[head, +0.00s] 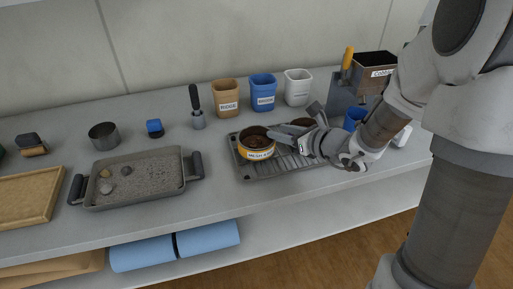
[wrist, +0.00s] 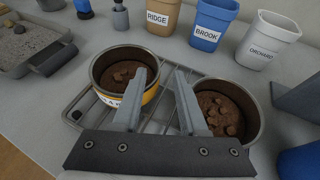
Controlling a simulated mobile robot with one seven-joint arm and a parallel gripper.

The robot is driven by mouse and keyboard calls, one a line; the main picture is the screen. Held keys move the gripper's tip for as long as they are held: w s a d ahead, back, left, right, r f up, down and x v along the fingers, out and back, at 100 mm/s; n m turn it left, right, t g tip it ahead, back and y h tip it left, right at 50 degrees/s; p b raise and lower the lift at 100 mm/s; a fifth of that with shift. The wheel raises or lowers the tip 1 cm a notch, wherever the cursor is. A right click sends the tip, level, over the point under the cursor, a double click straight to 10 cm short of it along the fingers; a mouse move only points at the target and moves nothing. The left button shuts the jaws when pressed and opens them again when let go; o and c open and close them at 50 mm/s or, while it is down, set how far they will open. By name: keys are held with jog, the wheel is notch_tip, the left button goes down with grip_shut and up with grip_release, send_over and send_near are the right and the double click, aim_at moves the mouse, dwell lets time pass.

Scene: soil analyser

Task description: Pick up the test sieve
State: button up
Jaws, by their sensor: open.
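My gripper (head: 287,138) is open and empty above the rack, at the sieve's right side. In the wrist view its fingers (wrist: 161,82) stand apart, the left one overlapping the sieve's right rim. I cannot tell whether it touches.
Brown, blue and white cups (head: 298,88) stand behind the rack (head: 247,172). A grey metal box with a yellow handle (head: 348,61) stands at the right. Bare counter lies between tray and rack.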

aim_at(256, 143)
jog(key=x, duration=0.3)
jog(key=shift+f, duration=0.15)
jog(key=shift+c, duration=0.4)
grip_shut()
jog(key=shift+s+f, duration=0.1)
dwell(0.8)
